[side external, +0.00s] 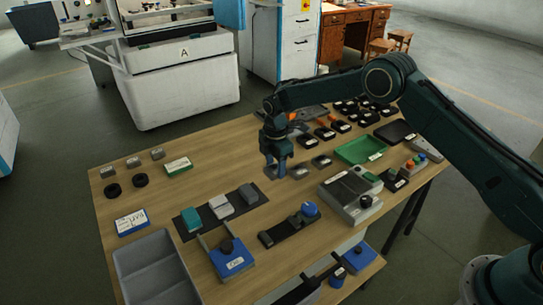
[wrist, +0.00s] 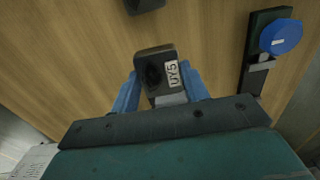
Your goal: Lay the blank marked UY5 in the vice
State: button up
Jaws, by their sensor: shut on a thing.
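The blank marked UY5 (wrist: 153,72) is a dark grey block with a white label, between the two blue fingers of my gripper (wrist: 160,78). My gripper (side external: 276,168) is shut on it, above the wooden table in the side view. The blank (side external: 270,172) shows there only as a small grey piece at the fingertips. What looks like the vice (side external: 285,227), a black bar with grey jaws and a blue knob, lies on the table nearer the side camera. In the wrist view the vice (wrist: 262,62) is at the right, apart from the blank.
Two similar grey blanks (side external: 299,172) (side external: 321,161) lie beside my gripper. A grey device with a black knob (side external: 352,195) and a green tray (side external: 361,149) stand to the right. A black strip with several blocks (side external: 208,218) lies to the left. Bare table separates them.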

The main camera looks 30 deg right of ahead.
jog(key=shift+r, duration=1.05)
jog(key=shift+s+a, duration=0.5)
jog(key=shift+a, duration=0.1)
jog(key=s+a, duration=0.2)
jog(key=s, duration=0.3)
jog(key=s+a, duration=0.3)
jog(key=s, duration=0.2)
jog(key=s+a, duration=0.3)
jog(key=s, duration=0.2)
jog(key=shift+a+r, duration=0.1)
jog(key=shift+a, duration=0.05)
jog(key=shift+f, duration=0.2)
jog(key=shift+w+f, duration=0.1)
jog(key=shift+f, duration=1.9)
